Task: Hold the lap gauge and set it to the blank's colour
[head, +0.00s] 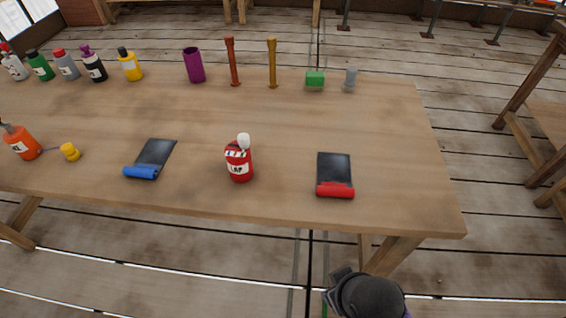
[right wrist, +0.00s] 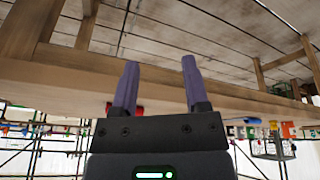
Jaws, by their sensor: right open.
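The lap gauge (head: 239,165) is a red canister with a white "LAP" label, a dark-and-white band and a white knob on top. It stands upright near the table's front edge, in the middle. In the head view only dark parts of my right arm show at the bottom, off the table. My left gripper is out of view.
A dark mat with a blue roll (head: 141,173) lies left of the gauge, one with a red roll (head: 335,190) right. An orange bottle (head: 22,143) and yellow cap (head: 70,152) are at left. Several bottles, a purple cup (head: 194,66) and two posts (head: 272,63) line the back.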

